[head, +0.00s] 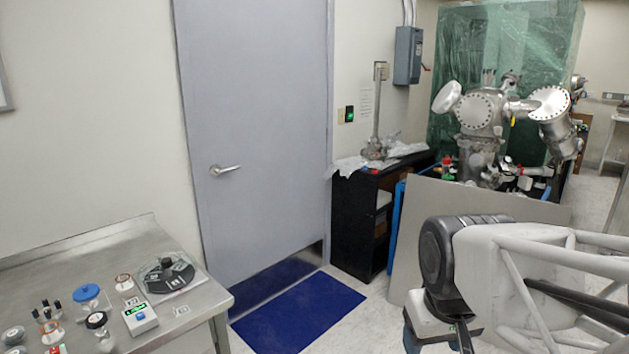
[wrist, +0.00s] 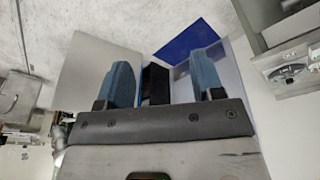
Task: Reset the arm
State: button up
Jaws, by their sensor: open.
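My gripper (wrist: 163,85) shows in the wrist view with its two blue-padded fingers spread apart and nothing between them. In the head view my arm comes in from the lower right, with its dark wrist joint and white frame in front of a grey panel. The gripper's fingertips are cut off or hidden at the bottom of the head view. The gripper is in the air, apart from the bench and the door.
A metal bench (head: 60,262) at lower left holds jars, a small device (head: 140,318) and a round dark tool. A blue mat (head: 298,312) lies before a closed grey door (head: 258,130). A black shelf (head: 352,222), grey panel (head: 425,208) and steel vacuum chamber (head: 480,112) stand right.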

jog(key=shift+m, duration=0.8)
jog(key=s, duration=0.1)
jog(key=s+f, duration=0.1)
jog(key=s+d+f, duration=0.1)
jog(key=s, duration=0.1)
jog(key=shift+d+f, duration=0.1)
